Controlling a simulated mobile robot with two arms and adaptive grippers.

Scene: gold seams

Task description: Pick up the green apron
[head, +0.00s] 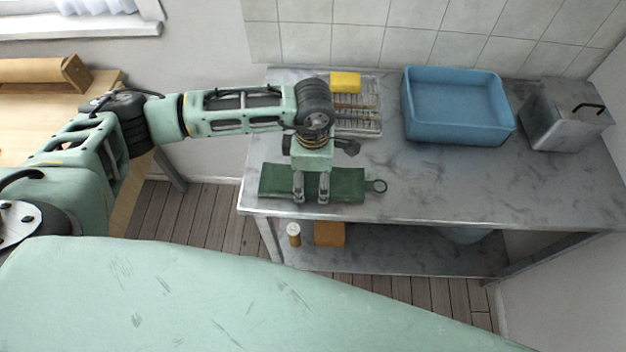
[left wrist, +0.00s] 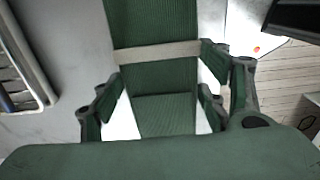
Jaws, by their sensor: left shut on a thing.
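The green apron (head: 345,187) is a folded dark green bundle at the front left of the metal table, with a dark ring at its right end. My left gripper (head: 311,198) points down over its middle and is shut on it. In the left wrist view the ribbed green apron (left wrist: 152,25) has a pale band across it. The fingers of my left gripper (left wrist: 160,88) stand on either side of it. Whether the apron touches the table or is slightly raised, I cannot tell. My right gripper is not in view.
Behind the gripper are a wire rack (head: 370,122) and a yellow sponge-like block (head: 345,82). A blue basin (head: 458,108) and a grey metal box (head: 565,115) stand farther right. The metal table (head: 450,185) is clear right of the apron. A lower shelf (head: 400,255) holds an orange-brown block (head: 329,234).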

